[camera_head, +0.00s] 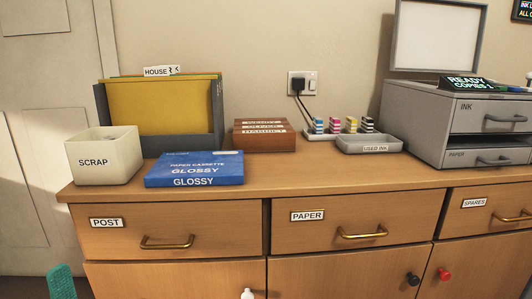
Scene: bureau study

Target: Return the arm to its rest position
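Neither of my grippers shows in the head view, and no part of either arm is visible. What they hold, if anything, cannot be seen. The view faces a wooden bureau (330,180). Its drawers labelled POST (205,225), PAPER (317,230) and SPARES (510,203) appear shut.
On the bureau stand a SCRAP bin (100,168), blue GLOSSY paper cassette (194,180), file holder (217,120), brown box (264,143), ink cartridges (335,124), USED INK tray (370,148) and grey printer (470,105). The front strip of the top is clear. A teal object (62,283) is at lower left.

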